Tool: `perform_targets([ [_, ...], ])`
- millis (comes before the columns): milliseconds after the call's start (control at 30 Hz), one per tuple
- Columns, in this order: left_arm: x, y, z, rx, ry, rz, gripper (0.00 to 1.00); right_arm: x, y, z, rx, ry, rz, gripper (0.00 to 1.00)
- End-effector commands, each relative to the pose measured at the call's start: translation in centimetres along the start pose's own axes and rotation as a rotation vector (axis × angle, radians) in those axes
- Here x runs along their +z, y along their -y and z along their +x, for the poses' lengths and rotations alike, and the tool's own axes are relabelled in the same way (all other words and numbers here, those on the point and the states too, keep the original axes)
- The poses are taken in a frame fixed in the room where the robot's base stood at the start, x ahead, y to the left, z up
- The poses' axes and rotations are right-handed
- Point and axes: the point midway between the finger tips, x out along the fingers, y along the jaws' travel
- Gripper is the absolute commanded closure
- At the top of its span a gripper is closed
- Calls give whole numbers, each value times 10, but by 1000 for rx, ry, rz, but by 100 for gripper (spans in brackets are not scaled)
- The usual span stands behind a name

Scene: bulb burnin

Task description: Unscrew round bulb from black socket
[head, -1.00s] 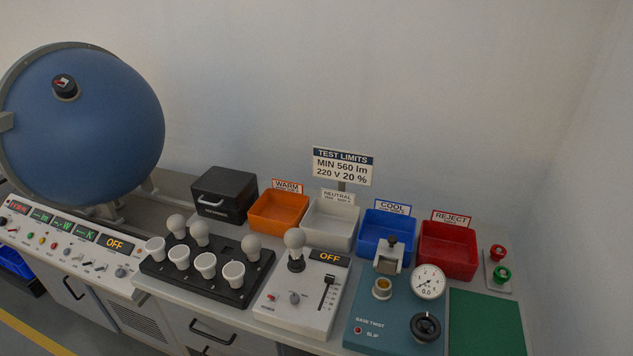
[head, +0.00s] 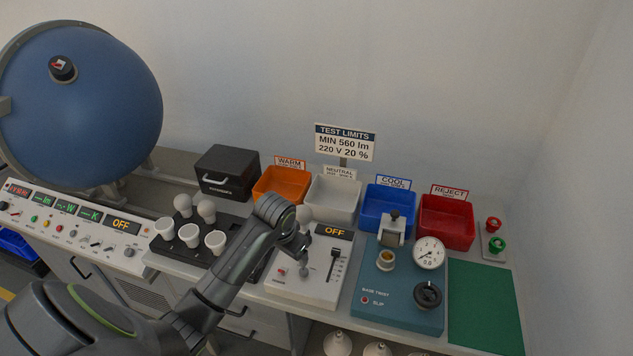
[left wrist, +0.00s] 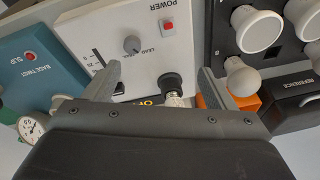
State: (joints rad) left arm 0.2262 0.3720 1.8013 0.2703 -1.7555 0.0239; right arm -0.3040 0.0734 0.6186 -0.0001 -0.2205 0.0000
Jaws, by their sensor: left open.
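The round bulb (head: 304,214) stands upright on the white test unit (head: 330,247), partly behind my left arm in the head view. Its black socket is hidden there by my left gripper (head: 300,243). In the left wrist view the black socket (left wrist: 171,81) and the bulb's metal base with a bit of white glass (left wrist: 173,98) show between the two open fingers of my left gripper (left wrist: 160,70). The rest of the bulb is hidden behind the gripper body. Neither finger visibly touches the bulb. My right gripper is not in view.
A black rack (head: 178,256) of bulbs stands left of the test unit, one round bulb (left wrist: 241,77) close to a finger. The teal twist unit (head: 400,303) stands right. Orange (head: 279,187), grey (head: 333,198), blue and red bins line the back.

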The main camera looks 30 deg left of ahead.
Motion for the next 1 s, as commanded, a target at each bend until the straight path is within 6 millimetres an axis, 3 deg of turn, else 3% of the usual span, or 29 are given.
perform_targets([
  [33,-23,8,-19,-8,-10,7,22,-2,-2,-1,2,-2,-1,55],
  [200,-76,26,-70,-15,-5,18,22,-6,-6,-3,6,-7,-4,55],
  [300,-96,34,-95,-17,-1,20,22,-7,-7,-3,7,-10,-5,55],
  [433,-110,39,-114,-17,2,21,22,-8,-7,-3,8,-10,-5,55],
  [667,-111,40,-108,-17,5,21,22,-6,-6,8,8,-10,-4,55],
  [933,-111,40,-82,-17,4,22,22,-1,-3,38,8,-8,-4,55],
  [1000,-111,40,-73,-14,9,21,22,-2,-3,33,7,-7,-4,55],
])
